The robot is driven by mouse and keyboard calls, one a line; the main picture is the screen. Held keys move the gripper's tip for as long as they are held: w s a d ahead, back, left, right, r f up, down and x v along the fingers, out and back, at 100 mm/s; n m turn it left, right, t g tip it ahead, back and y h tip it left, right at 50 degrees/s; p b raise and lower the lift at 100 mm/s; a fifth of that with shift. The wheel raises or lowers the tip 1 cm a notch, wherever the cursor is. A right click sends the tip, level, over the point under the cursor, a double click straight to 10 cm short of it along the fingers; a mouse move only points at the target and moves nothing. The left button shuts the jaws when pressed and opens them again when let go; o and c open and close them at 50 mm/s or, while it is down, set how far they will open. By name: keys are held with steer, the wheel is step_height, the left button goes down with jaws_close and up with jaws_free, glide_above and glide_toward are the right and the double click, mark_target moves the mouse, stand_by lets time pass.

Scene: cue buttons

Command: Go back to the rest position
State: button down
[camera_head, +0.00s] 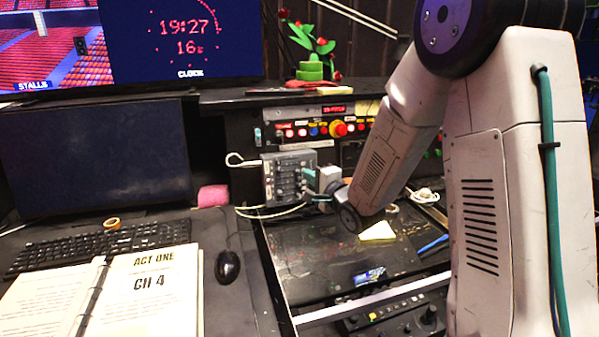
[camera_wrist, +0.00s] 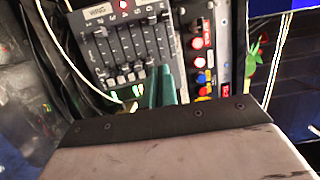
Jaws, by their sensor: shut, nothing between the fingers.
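My gripper (camera_head: 309,174) shows in the head view at the end of my arm, in front of a small grey fader box (camera_head: 283,180). Its teal fingers (camera_wrist: 162,88) are together and empty in the wrist view, over the lower right edge of the fader box (camera_wrist: 128,46). I cannot tell whether they touch it. The cue button panel (camera_head: 318,131) with red, white and blue buttons is behind and above the box. Its buttons (camera_wrist: 203,50) run down the right of the fingers in the wrist view. My forearm hides part of the panel.
An open binder (camera_head: 150,290), a keyboard (camera_head: 95,246) and a black mouse (camera_head: 228,267) lie on the left desk. Pale cables (camera_head: 268,213) run by the fader box. A dark desk surface (camera_head: 310,265) with a yellow note (camera_head: 378,232) lies below my gripper.

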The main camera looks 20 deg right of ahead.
steer(key=s, duration=0.2)
steer(key=s+d, duration=0.1)
steer(key=s, duration=0.2)
